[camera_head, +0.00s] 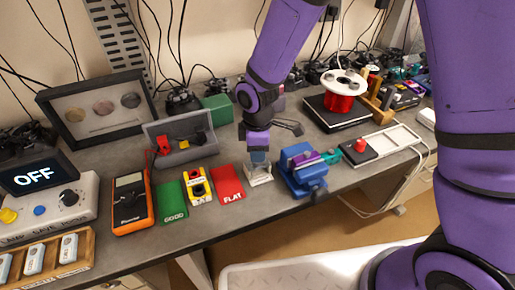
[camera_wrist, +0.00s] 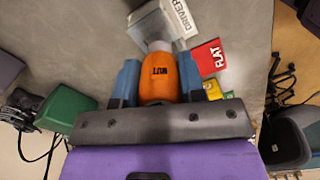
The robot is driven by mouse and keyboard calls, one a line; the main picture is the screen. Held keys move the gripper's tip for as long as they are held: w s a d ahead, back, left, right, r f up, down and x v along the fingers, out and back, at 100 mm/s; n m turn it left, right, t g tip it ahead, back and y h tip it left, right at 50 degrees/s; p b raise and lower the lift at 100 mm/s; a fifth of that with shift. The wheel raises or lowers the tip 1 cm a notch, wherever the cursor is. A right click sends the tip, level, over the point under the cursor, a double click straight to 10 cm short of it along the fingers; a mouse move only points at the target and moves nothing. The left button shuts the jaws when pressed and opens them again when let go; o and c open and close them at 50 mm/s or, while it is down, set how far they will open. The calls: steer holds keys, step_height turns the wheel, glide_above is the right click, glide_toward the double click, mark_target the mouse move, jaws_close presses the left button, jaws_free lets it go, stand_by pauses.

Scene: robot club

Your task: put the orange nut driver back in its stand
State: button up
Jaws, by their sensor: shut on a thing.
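The orange nut driver (camera_wrist: 162,76), its handle marked NUT, is between the blue fingers of my gripper (camera_wrist: 158,80) in the wrist view. A grey collar shows at the far end of its handle. The pale, clear-sided stand (camera_wrist: 162,24), labelled DRIVER, is just beyond that end. In the head view my gripper (camera_head: 258,157) is directly above the stand (camera_head: 259,174) near the bench's front edge. My gripper hides the driver there. I cannot tell whether the driver's shaft is inside the stand.
A blue vise (camera_head: 304,172) stands close to the right of the stand. A grey open tray (camera_head: 180,150) is behind on the left. Bare bench (camera_head: 330,200) is narrow at the front.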

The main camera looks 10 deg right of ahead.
steer(key=shift+f, duration=1.4)
stand_by(1.6)
steer(key=shift+c, duration=0.3)
steer(key=shift+f, duration=0.1)
steer(key=shift+c, duration=0.8)
steer(key=shift+s, duration=0.1)
steer(key=o, duration=1)
steer(key=shift+d, duration=0.1)
steer(key=shift+r, duration=2.8)
